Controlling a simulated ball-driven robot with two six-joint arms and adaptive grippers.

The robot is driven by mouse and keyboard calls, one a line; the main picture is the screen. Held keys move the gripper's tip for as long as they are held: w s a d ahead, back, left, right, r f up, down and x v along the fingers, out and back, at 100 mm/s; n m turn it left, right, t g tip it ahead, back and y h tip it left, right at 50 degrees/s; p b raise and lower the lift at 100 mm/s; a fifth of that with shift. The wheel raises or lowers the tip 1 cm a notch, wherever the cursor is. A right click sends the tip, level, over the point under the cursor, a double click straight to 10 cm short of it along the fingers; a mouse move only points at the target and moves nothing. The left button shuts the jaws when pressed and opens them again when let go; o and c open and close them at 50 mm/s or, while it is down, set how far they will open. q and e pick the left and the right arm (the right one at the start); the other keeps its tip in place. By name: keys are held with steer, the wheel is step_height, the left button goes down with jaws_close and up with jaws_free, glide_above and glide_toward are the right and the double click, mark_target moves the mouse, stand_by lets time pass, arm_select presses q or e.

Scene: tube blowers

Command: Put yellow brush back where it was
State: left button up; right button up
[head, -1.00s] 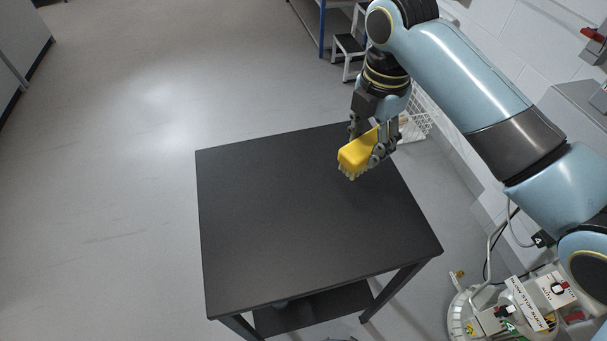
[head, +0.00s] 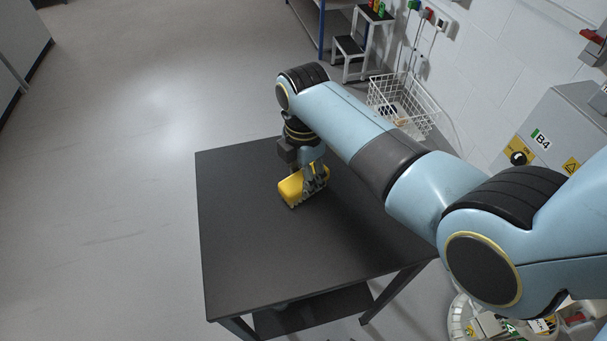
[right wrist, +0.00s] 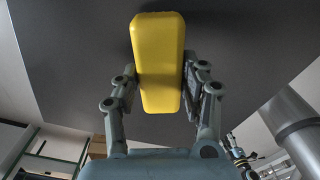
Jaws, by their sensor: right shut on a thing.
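The yellow brush (head: 291,190) has a yellow block body with pale bristles underneath. My right gripper (head: 312,183) is shut on it, low over the black table (head: 250,255). I cannot tell whether the bristles touch the tabletop. In the right wrist view the brush (right wrist: 158,60) stands between the two fingers of the gripper (right wrist: 158,85), with the dark tabletop (right wrist: 80,60) behind it. My left gripper is not in view.
A white wire basket (head: 403,100) with something inside stands on the floor by the wall, behind the table. A step stool (head: 358,45) stands at the back. A grey cabinet marked B4 (head: 560,125) is at the right. The rest of the tabletop is clear.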

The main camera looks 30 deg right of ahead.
steer(key=o, duration=1)
step_height(320, 180, up, 12)
steer(key=shift+r+p, duration=0.1)
steer(key=shift+p, duration=0.35)
